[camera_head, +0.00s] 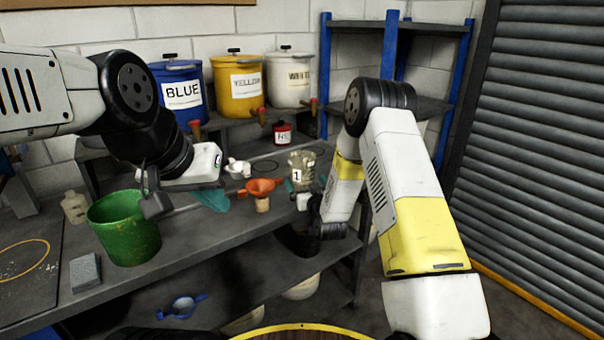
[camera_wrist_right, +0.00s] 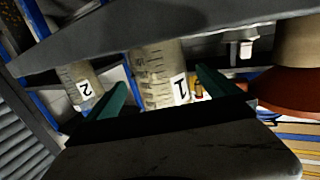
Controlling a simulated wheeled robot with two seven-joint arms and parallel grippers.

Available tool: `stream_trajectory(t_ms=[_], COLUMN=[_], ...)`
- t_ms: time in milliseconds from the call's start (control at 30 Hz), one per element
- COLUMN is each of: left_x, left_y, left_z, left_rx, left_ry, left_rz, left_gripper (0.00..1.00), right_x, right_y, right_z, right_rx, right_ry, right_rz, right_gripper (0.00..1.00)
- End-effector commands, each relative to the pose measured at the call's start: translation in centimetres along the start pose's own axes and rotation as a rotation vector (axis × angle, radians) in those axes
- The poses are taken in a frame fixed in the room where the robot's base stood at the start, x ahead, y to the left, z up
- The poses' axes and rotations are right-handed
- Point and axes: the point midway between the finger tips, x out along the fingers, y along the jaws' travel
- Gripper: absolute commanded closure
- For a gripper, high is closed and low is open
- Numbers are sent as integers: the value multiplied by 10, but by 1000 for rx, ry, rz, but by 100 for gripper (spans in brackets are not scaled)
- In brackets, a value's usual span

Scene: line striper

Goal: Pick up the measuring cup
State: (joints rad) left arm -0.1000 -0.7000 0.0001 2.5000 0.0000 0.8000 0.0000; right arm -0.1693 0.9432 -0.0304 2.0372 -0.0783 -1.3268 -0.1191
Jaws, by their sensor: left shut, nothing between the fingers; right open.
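A clear measuring cup marked 1 (camera_head: 304,162) stands on the grey workbench in the head view, in front of my right gripper (camera_head: 303,188). In the right wrist view the cup marked 1 (camera_wrist_right: 154,68) appears tilted, between the two teal fingers of my right gripper (camera_wrist_right: 165,90). These fingers are apart; contact with the cup cannot be made out. A second cup marked 2 (camera_wrist_right: 80,88) shows left of the fingers in the wrist view.
A green bucket (camera_head: 124,232), a grey block (camera_head: 85,272) and a beige bottle (camera_head: 74,207) stand on the left. An orange funnel (camera_head: 262,186) and a small white jug (camera_head: 238,168) are left of the cup. Blue (camera_head: 178,92), yellow (camera_head: 238,84) and white (camera_head: 289,80) paint drums stand behind.

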Motion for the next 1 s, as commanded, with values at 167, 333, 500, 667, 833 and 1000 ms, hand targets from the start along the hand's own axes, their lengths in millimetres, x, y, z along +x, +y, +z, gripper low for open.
stream_trajectory(t_ms=[167, 333, 500, 667, 833, 1000], left_x=[0, 0, 0, 0, 0, 0], left_y=[0, 0, 0, 0, 0, 0], left_z=[0, 0, 0, 0, 0, 0], left_rx=[0, 0, 0, 0, 0, 0], left_ry=[0, 0, 0, 0, 0, 0], left_rz=[0, 0, 0, 0, 0, 0], left_gripper=[100, 100, 100, 100, 100, 100], right_x=[22, 48, 59, 60, 59, 59], right_y=[-1, -2, -2, -2, -2, -2], right_z=[1, 2, 2, 2, 2, 2], right_rx=[0, -1, 0, 0, 0, 0], right_ry=[1, 1, -1, -1, -1, -1], right_rz=[0, 0, 0, 0, 0, 0], right_gripper=[0, 0, 0, 0, 26, 59])
